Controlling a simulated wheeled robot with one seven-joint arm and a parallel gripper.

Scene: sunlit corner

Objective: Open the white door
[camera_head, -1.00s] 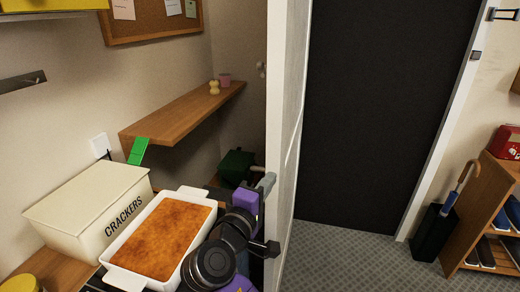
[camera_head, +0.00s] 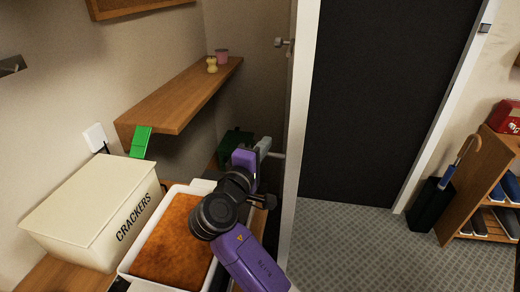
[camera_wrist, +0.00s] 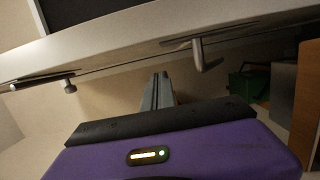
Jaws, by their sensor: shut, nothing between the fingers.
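The white door (camera_head: 302,120) stands nearly edge-on to me in the head view, with a dark panel in a white frame to its right. A metal lever handle (camera_head: 278,155) sticks out on its left side, and a smaller fitting (camera_head: 283,42) is higher up. My gripper (camera_head: 264,146) is on the left side of the door, close to the lever handle. In the wrist view my gripper's fingers (camera_wrist: 160,92) are closed and empty. The lever handle (camera_wrist: 205,56) is to their right, apparently apart from them, and the door's pale edge (camera_wrist: 140,35) crosses above.
A cracker box (camera_head: 95,205) and a white baking dish (camera_head: 140,245) stand close left of my arm. A wooden shelf (camera_head: 180,97) juts out above. A green box (camera_head: 235,146) sits behind my gripper. Open floor (camera_head: 350,245) lies right of the door; a shoe rack (camera_head: 475,190) is far right.

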